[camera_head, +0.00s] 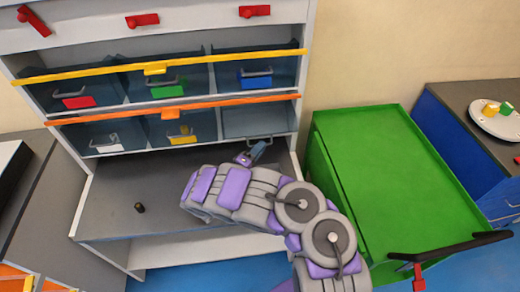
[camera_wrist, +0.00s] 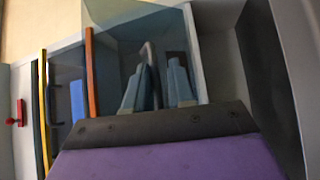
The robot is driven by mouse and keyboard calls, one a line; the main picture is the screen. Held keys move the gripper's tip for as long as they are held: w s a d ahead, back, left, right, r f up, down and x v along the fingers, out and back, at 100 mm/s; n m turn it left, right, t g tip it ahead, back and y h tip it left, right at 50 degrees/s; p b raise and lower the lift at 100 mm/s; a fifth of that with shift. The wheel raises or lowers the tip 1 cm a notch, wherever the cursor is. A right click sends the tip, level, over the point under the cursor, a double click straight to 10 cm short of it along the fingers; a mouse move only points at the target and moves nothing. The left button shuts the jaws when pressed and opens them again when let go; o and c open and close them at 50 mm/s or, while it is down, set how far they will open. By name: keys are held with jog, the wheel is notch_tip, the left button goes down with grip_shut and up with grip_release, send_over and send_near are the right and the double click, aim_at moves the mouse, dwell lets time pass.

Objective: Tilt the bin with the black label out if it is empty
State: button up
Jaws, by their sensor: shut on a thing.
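The bottom-right bin (camera_head: 255,120) sits in the lower row of the shelf unit, below the orange bar. Its see-through front looks paler than its neighbours, and I make out no contents. My gripper (camera_head: 257,151) is at its lower edge, shut on its grey handle. In the wrist view the handle (camera_wrist: 150,57) runs between the blue-grey fingers of my gripper (camera_wrist: 158,82), with the clear bin wall (camera_wrist: 120,45) around it. A black label is not clearly visible; the gripper covers that area. How far the bin is tilted I cannot tell.
Other bins carry red (camera_head: 78,102), green (camera_head: 167,91), blue (camera_head: 256,82), white (camera_head: 108,148) and yellow (camera_head: 183,139) labels. Yellow (camera_head: 100,72) and orange (camera_head: 90,117) bars cross the rows. A small dark cylinder (camera_head: 140,207) stands on the grey worktop (camera_head: 112,212).

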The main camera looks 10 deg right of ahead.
jog(key=o, duration=0.4)
jog(key=shift+w+a+f, duration=0.2)
jog(key=shift+w+a, duration=0.05)
jog(key=shift+w, duration=0.1)
jog(key=shift+s+r, duration=0.1)
jog(key=shift+r, duration=0.05)
jog(key=p+v, duration=0.3)
jog(key=v, duration=1.4)
jog(key=shift+a, duration=0.2)
